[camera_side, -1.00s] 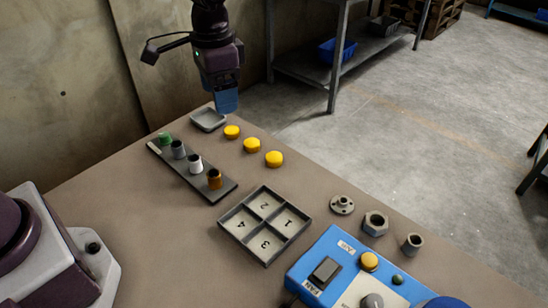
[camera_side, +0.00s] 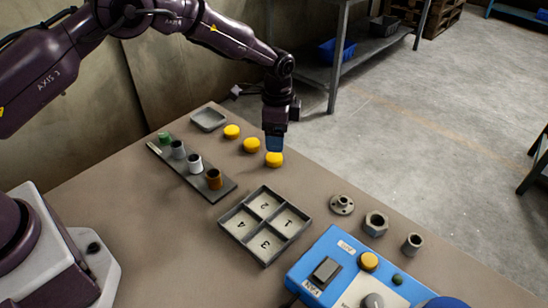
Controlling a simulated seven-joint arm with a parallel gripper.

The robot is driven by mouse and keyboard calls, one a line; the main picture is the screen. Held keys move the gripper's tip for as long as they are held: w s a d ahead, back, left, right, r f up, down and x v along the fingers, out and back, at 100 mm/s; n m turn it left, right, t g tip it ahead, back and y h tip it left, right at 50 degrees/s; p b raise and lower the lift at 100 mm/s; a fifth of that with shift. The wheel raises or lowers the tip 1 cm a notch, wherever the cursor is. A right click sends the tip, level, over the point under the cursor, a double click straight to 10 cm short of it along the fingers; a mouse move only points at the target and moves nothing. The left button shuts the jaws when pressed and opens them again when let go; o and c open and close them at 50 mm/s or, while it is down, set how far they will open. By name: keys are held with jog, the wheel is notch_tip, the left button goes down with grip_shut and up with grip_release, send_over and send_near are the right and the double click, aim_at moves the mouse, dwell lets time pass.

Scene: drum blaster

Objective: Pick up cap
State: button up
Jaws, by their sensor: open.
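Three yellow caps lie in a slanting row on the table's far side: the near cap (camera_side: 274,160), the middle cap (camera_side: 251,145) and the far cap (camera_side: 232,131). My gripper (camera_side: 274,148) points down right at the near cap, with its blue fingers overlapping the cap's top edge in this view. The fingers are open. I cannot tell whether they touch the cap or hang just above or behind it.
A dark rack (camera_side: 222,188) holds several small cylinders left of the caps. A numbered four-compartment tray (camera_side: 240,249) lies nearer. A grey dish (camera_side: 208,119) sits at the far corner. Metal parts, including a hex nut (camera_side: 375,224), and a blue control box (camera_side: 327,254) are at right.

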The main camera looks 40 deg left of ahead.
aim_at(274, 157)
jog(key=shift+s+a+f, duration=0.1)
jog(key=shift+a+f, duration=0.1)
jog(key=shift+f, duration=1.6)
jog(key=shift+s+a+f, duration=0.1)
jog(key=shift+a+f, duration=0.05)
jog(key=shift+f, duration=1.6)
jog(key=c, duration=1)
jog(key=shift+r, duration=0.1)
